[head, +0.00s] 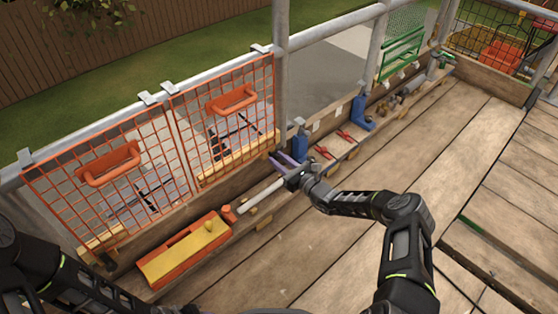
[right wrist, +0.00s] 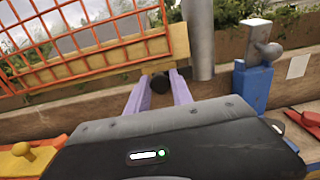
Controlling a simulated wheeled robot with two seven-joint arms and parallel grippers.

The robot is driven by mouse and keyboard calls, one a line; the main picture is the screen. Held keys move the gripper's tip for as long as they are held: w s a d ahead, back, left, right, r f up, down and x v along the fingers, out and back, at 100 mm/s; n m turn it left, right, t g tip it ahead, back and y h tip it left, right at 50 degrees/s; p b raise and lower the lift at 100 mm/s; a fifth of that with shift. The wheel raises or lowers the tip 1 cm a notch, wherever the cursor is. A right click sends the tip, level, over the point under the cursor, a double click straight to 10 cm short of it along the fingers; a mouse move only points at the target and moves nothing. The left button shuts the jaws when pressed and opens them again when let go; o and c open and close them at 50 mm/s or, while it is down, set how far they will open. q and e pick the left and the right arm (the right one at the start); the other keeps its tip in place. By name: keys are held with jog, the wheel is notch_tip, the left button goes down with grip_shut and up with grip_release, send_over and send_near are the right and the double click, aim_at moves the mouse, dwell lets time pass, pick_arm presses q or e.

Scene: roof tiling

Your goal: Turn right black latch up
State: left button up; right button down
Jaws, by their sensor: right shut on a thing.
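The right black latch (right wrist: 158,81) is a small dark round piece at the lower right corner of the orange mesh gate (head: 232,118), just under its yellow bottom board (right wrist: 100,58). My right gripper (head: 278,160) reaches it from the walkway side. In the right wrist view its two pale purple fingers (right wrist: 161,95) close around the latch, with its dark end showing between them. In the head view the gripper hides the latch, and I cannot make out its angle. My left arm enters at the lower left, but its gripper is not visible.
A blue tool (head: 300,146), red-handled pliers (head: 323,152) and another blue tool (head: 361,114) sit along the toe board. A metal post (head: 281,70) stands close by. The plank deck (head: 440,165) on the right is clear.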

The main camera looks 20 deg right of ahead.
jog(key=shift+n, duration=0.3)
jog(key=n+p, duration=0.2)
jog(key=n, duration=0.2)
jog(key=shift+a, duration=0.1)
jog(key=n+p, duration=0.2)
jog(key=n, duration=0.2)
jog(key=shift+n, duration=0.4)
jog(key=shift+s+a+f+n+p, duration=0.1)
jog(key=shift+n+p, duration=0.5)
jog(key=shift+n, duration=1.55)
jog(key=shift+f+n+p, duration=0.1)
jog(key=shift+n+p, duration=0.45)
jog(key=shift+n, duration=1.6)
jog(key=c, duration=1.1)
grip_release()
jog(key=shift+c, duration=0.2)
